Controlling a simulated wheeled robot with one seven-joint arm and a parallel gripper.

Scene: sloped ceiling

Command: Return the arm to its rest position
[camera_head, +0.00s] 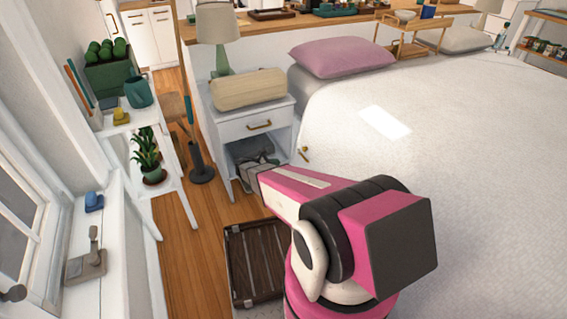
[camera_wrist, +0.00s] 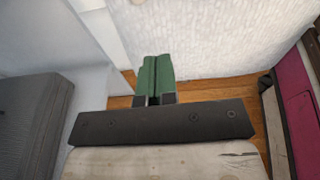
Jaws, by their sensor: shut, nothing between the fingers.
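My arm (camera_head: 300,190) is pink, white and black and reaches from the lower right of the head view toward the white nightstand (camera_head: 235,128). My gripper (camera_head: 246,168) is at the arm's far end, low in front of the nightstand's open lower shelf; it is small there and partly blends with the dark shelf. In the wrist view my gripper (camera_wrist: 156,72) shows two green fingers pressed together, shut and empty. Behind the fingers are the pale bed side (camera_wrist: 215,45) and a strip of wooden floor (camera_wrist: 122,102).
A grey folded or boxy thing (camera_wrist: 30,120) lies left of the fingers on a white surface. A dark slatted crate (camera_head: 257,262) is on the floor below my arm. The bed (camera_head: 450,150) fills the right. A plant shelf (camera_head: 165,183) stands left, with bare floor (camera_head: 190,255) between.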

